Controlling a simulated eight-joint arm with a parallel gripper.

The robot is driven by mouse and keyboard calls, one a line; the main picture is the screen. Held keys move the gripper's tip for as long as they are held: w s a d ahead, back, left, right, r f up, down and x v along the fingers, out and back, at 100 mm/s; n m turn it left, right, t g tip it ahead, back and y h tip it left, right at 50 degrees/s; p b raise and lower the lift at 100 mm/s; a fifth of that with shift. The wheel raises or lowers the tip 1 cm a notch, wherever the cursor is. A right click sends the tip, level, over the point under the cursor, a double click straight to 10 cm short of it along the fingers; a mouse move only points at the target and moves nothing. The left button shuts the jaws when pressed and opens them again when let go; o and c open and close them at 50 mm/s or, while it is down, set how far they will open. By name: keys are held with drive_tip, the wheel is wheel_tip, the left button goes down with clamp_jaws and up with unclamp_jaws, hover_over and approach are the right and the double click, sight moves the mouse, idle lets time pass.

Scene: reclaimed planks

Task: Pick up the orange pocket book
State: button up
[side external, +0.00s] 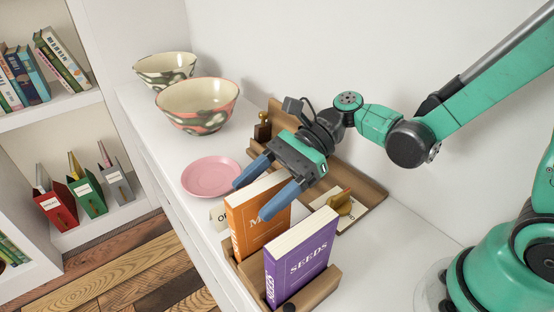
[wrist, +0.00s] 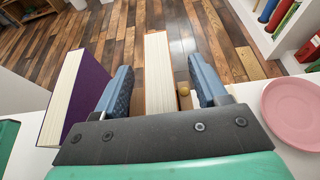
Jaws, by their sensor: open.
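The orange pocket book (side external: 258,218) stands upright in a wooden holder (side external: 322,290) on the white surface. In the wrist view its pale page edge (wrist: 159,75) lies between my two blue fingers, nearer the left one. My gripper (side external: 256,195) is open, with the fingers above and around the top of the book; I cannot tell if either finger touches it. A purple book marked SEEDS (side external: 300,262) stands beside it, to the right in the side view. It shows left of my fingers in the wrist view (wrist: 78,98).
A pink plate (side external: 211,176) and two patterned bowls (side external: 197,104) sit farther back on the surface. A wooden tray (side external: 370,186) lies behind the books against the wall.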

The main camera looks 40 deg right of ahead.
clamp_jaws()
idle(1.4)
